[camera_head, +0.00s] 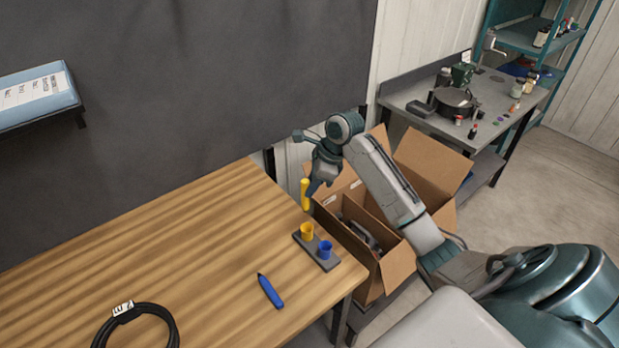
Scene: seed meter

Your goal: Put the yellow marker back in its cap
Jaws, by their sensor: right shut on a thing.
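The yellow marker (305,194) hangs upright from my right gripper (316,186), which is shut on it. It is above the far right corner of the wooden table, apart from the cap holder. The grey holder (326,262) lies near the table's right edge and bears a yellow cap (307,231) and a blue cap (325,249). The yellow cap is the farther one, just below the marker in the picture. My left gripper is out of view.
A blue marker (270,291) lies on the wooden table (180,255) left of the holder. A coiled black cable (137,313) lies at the front left. An open cardboard box (396,262) stands beyond the table's right edge. The table's middle is clear.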

